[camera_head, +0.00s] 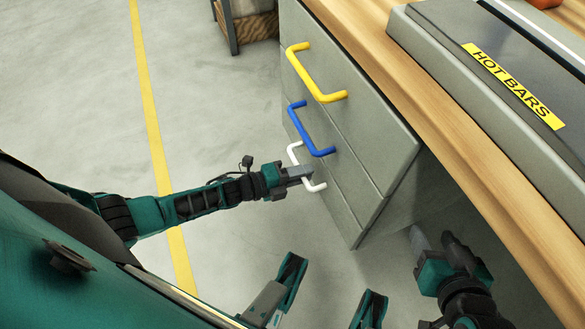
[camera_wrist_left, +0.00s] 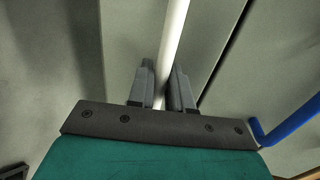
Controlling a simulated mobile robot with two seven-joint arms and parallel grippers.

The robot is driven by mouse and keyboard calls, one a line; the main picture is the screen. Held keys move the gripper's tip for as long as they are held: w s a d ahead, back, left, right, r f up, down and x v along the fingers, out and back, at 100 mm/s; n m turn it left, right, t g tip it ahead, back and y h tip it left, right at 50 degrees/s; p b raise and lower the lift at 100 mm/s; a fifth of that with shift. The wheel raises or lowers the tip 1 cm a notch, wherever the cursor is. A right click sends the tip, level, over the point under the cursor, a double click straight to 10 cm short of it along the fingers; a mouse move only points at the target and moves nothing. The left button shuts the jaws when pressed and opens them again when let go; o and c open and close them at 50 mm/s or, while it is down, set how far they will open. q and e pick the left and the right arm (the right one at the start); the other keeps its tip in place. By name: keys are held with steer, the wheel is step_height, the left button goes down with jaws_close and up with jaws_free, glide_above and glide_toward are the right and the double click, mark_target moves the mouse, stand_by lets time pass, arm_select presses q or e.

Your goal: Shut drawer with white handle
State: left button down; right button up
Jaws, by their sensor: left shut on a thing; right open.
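The grey drawer unit (camera_head: 400,160) has a column of drawers under the wooden worktop. The white handle (camera_head: 294,152) is on the lowest drawer (camera_head: 345,213). My left gripper (camera_head: 303,173) reaches it from the left and is shut on it. In the left wrist view the white handle (camera_wrist_left: 173,40) runs between the two fingers (camera_wrist_left: 163,88). The lowest drawer's front looks about level with the fronts above; I cannot tell whether it stands slightly out. My right gripper (camera_head: 432,242) is open and empty, below the worktop, to the right of the drawers.
A blue handle (camera_head: 308,135) is just above the white one; it also shows in the left wrist view (camera_wrist_left: 290,120). A yellow handle (camera_head: 315,80) is higher. The wooden worktop (camera_head: 450,130) carries a grey "HOT BARS" unit (camera_head: 440,40). The floor left of the drawers is clear.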

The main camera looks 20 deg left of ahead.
arm_select(q)
steer(key=shift+w+d, duration=0.2)
steer(key=shift+w, duration=0.1)
steer(key=shift+r, duration=0.1)
arm_select(e)
steer(key=shift+w+a+r, duration=0.1)
steer(key=shift+w+a, duration=0.1)
steer(key=shift+w, duration=0.2)
arm_select(q)
steer(key=c, duration=1.2)
jaws_free()
steer(key=shift+d, duration=0.1)
arm_select(e)
steer(key=shift+s+f, duration=0.2)
steer(key=shift+s, duration=0.05)
arm_select(q)
steer(key=p+v, duration=0.3)
steer(key=v, duration=1)
arm_select(e)
steer(key=shift+s+d+r+h, duration=0.1)
steer(key=shift+d+r+h, duration=0.2)
steer(key=shift+d+r, duration=0.35)
steer(key=shift+a+r, duration=0.15)
